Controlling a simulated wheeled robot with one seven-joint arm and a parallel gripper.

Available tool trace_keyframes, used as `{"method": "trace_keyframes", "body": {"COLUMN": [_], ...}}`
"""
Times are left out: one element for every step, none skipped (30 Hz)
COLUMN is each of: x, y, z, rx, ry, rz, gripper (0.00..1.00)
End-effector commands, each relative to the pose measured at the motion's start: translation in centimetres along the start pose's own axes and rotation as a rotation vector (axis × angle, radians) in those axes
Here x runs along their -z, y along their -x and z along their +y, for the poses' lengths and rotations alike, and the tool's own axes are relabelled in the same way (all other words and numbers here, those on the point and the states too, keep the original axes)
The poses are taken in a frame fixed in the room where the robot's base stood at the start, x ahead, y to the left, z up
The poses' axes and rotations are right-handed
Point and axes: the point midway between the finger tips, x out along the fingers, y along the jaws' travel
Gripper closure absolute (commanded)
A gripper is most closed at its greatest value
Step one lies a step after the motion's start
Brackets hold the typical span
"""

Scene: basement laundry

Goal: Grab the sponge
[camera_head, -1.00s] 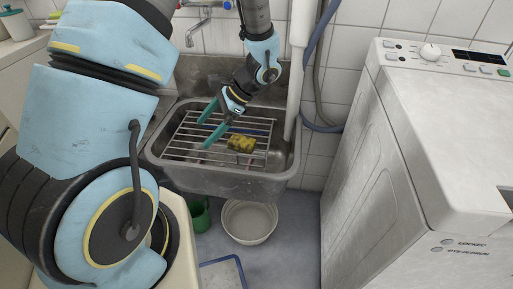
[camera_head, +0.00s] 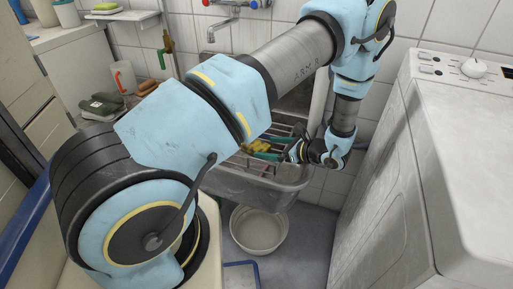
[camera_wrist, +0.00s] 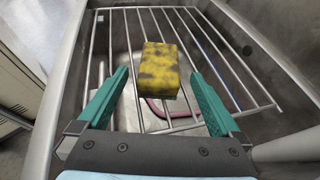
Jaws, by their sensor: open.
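The sponge (camera_wrist: 159,70) is yellow with dark stains and lies on a wire rack over the sink basin. In the head view the sponge (camera_head: 257,146) is partly hidden by my arm and gripper. My gripper (camera_wrist: 160,96) is open in the wrist view, its two teal fingers spread wide. The sponge sits ahead of the fingertips, roughly centred between their lines, and the gap between the fingers looks empty. In the head view my gripper (camera_head: 272,152) is low at the right part of the sink.
The wire rack (camera_wrist: 107,60) spans the metal sink (camera_head: 237,187), whose walls rise around it. A washing machine (camera_head: 400,170) stands on the right. A pale basin (camera_head: 259,231) is on the floor below. A tap (camera_head: 222,25) is above the sink. A counter with bottles is at the left.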

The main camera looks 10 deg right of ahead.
Motion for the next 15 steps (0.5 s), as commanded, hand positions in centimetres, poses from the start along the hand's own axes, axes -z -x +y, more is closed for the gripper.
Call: {"method": "trace_keyframes", "body": {"x": [0.0, 0.0, -0.1, -0.1, -0.1, -0.1, -0.1, -0.1, -0.1, -0.1, 0.0, 0.0, 0.0, 0.0, 0.0], "y": [-0.3, -0.6, -1.1, -1.6, -2.1, -2.8, -3.3, -3.8, -4.3, -4.8, -5.1, -5.5, -5.7, -5.8, -6.0], "z": [0.0, 0.0, 0.1, 0.1, 0.1, 0.1, 0.1, 0.1, 0.1, 0.1, 0.1, 0.1, 0.1, 0.1, 0.1], "rx": [-0.001, -0.002, -0.002, -0.004, -0.005, -0.004, -0.005, -0.004, -0.003, -0.004, -0.004, -0.002, -0.002, -0.002, -0.002], "ry": [0.0, 0.0, 0.0, 0.0, 0.001, 0.001, 0.001, 0.001, 0.001, 0.001, 0.001, 0.0, 0.0, 0.001, 0.001], "rz": [0.0, 0.0, 0.0, 0.001, 0.001, 0.001, 0.001, 0.001, 0.001, 0.001, 0.001, 0.001, 0.001, 0.001, 0.001], "gripper": [0.0, 0.0, 0.0, 0.0, 0.0, 0.0, 0.0, 0.0, 0.0, 0.0, 0.0, 0.0, 0.0, 0.0, 0.0]}}
